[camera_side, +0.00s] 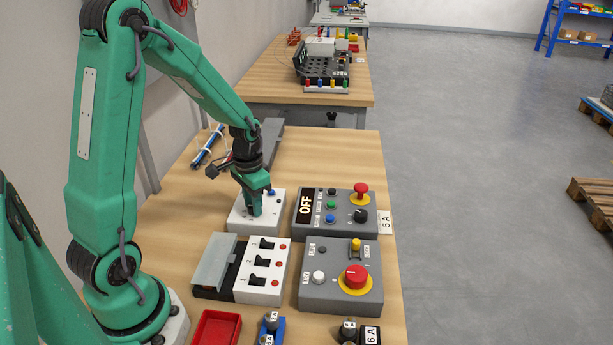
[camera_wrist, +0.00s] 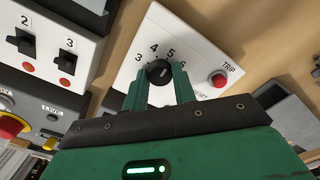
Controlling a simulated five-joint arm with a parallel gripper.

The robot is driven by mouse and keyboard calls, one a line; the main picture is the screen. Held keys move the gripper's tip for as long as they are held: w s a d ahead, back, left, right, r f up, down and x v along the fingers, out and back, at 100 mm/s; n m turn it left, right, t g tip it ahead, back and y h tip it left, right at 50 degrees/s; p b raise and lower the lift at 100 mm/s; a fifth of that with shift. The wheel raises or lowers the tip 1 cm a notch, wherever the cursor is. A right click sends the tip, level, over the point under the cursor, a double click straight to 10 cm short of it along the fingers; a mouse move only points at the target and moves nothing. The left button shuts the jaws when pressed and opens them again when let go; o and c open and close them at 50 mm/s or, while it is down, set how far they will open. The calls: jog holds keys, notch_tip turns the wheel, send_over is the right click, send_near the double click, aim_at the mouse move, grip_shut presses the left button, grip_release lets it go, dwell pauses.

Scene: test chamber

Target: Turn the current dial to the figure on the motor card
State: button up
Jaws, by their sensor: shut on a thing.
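The current dial (camera_wrist: 159,72) is a black knob on a white box, with the figures 3, 4, 5 and 6 around it. A pale mark shows on the knob, but I cannot tell exactly which figure it points to. My gripper (camera_wrist: 162,88) is shut on the dial from above, one finger on each side. In the side view my gripper (camera_side: 255,211) reaches down onto the white box (camera_side: 238,224) and hides the dial. A card reading 5 A (camera_side: 386,222) stands beside a grey box (camera_side: 342,228) whose display reads OFF.
A white switch box (camera_side: 262,272) and a grey box with a red mushroom button (camera_side: 355,276) stand nearer. Small blue (camera_side: 270,326) and black (camera_side: 348,330) units with A-marked labels are at the front.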

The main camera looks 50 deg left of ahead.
jog(key=o, duration=1)
jog(key=shift+r, duration=0.1)
jog(key=shift+r, duration=3.8)
jog(key=shift+r, duration=0.1)
jog(key=s+d+r+t, duration=0.5)
jog(key=s+d+r, duration=0.6)
jog(key=d+r, duration=0.1)
jog(key=shift+d+t, duration=0.3)
jog(key=shift+d, duration=0.25)
